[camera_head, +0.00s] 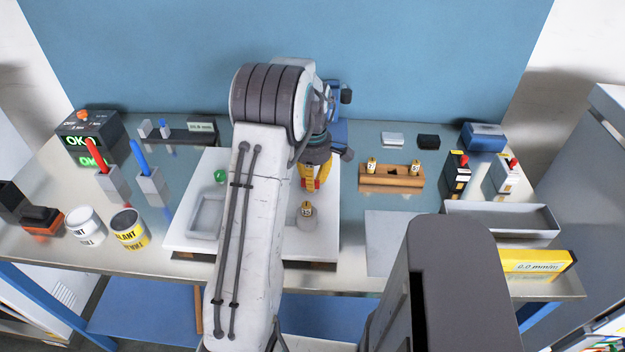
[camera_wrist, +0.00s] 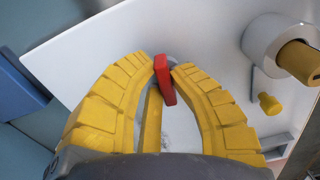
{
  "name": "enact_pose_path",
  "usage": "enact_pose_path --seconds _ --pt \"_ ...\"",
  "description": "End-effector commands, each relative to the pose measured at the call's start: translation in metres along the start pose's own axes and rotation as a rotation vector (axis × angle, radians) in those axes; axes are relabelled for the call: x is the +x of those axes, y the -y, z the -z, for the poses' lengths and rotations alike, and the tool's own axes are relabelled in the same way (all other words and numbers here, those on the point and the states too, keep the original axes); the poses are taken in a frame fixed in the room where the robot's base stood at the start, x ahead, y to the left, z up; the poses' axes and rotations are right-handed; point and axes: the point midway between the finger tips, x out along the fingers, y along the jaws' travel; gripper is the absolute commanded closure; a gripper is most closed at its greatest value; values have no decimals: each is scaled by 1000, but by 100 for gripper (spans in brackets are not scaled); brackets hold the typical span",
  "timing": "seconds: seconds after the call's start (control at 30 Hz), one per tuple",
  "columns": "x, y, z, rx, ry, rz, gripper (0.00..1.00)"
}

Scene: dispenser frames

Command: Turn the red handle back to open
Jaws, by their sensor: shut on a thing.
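The red handle (camera_wrist: 164,80) is a short red bar between the tips of my gripper (camera_wrist: 167,71) in the wrist view. The yellow fingers are closed on it, one on each side. It sits above the white board (camera_wrist: 110,50), beside a grey round part that is mostly hidden behind it. In the head view my gripper (camera_head: 313,184) points down at the back right of the white board (camera_head: 260,239), with a bit of red between the fingers. My arm hides part of the board there.
A wooden block (camera_head: 391,178) with yellow pieces stands to the right. A metal tray (camera_head: 502,218) lies further right; paint cans (camera_head: 130,229) stand at left.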

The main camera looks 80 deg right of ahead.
Motion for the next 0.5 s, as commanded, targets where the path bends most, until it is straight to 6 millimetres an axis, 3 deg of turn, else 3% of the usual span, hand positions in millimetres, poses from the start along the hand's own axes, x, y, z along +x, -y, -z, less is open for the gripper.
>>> enact_pose_path --seconds 0.5 --pt "2 3 -2 390 0 2 100"
